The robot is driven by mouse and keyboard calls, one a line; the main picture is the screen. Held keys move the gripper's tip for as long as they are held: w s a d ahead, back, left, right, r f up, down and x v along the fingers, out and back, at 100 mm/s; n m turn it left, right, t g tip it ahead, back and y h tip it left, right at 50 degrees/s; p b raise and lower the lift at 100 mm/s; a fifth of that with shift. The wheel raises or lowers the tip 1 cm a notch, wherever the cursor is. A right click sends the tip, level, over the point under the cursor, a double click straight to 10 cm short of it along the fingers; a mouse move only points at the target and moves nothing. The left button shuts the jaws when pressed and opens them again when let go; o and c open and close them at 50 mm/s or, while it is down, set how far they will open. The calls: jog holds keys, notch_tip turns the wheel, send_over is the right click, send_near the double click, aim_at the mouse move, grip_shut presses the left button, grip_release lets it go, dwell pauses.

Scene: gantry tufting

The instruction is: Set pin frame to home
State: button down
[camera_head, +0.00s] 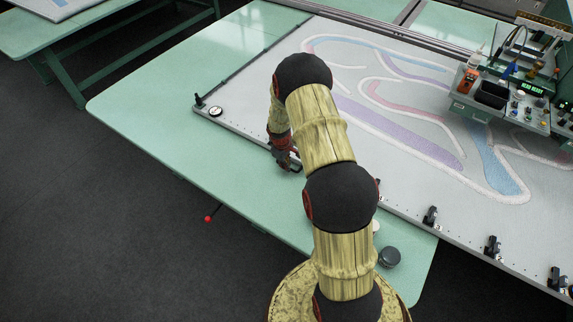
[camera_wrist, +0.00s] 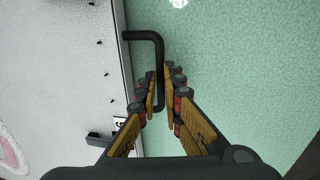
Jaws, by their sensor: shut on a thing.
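The pin frame (camera_head: 240,131) lies on the pale green table, with a tufted cloth of purple, pink and blue bands stretched over it. Its pale edge also runs down the left of the wrist view (camera_wrist: 127,65). A black bent handle (camera_wrist: 158,45) sticks out from that edge over the green top. My gripper (camera_wrist: 165,88) is shut on the handle, one finger on each side of its straight part. In the head view my gripper (camera_head: 287,163) is at the frame's near edge, partly behind my arm. The handle cannot be made out there.
Black clamps (camera_head: 430,215) stand along the near edge at right. A round dial (camera_head: 215,111) sits at the left corner. Tool units (camera_head: 505,95) stand over the cloth at right. A dark round can (camera_head: 389,257) is near my arm. The green tabletop (camera_head: 150,105) at left is clear.

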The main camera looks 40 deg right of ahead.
aim_at(293, 160)
jog(key=d, duration=0.1)
jog(key=w+d, duration=0.1)
jog(key=d, duration=0.2)
jog(key=shift+w+d, duration=0.1)
jog(key=shift+w, duration=0.15)
jog(key=shift+r, duration=0.1)
jog(key=c, duration=2)
grip_release()
jog(key=shift+d, duration=0.2)
jog(key=shift+o, duration=0.4)
jog(key=shift+a, duration=0.15)
notch_tip(293, 160, up, 12)
jog(key=a, duration=0.2)
jog(key=shift+s+f, duration=0.2)
jog(key=shift+s, duration=0.2)
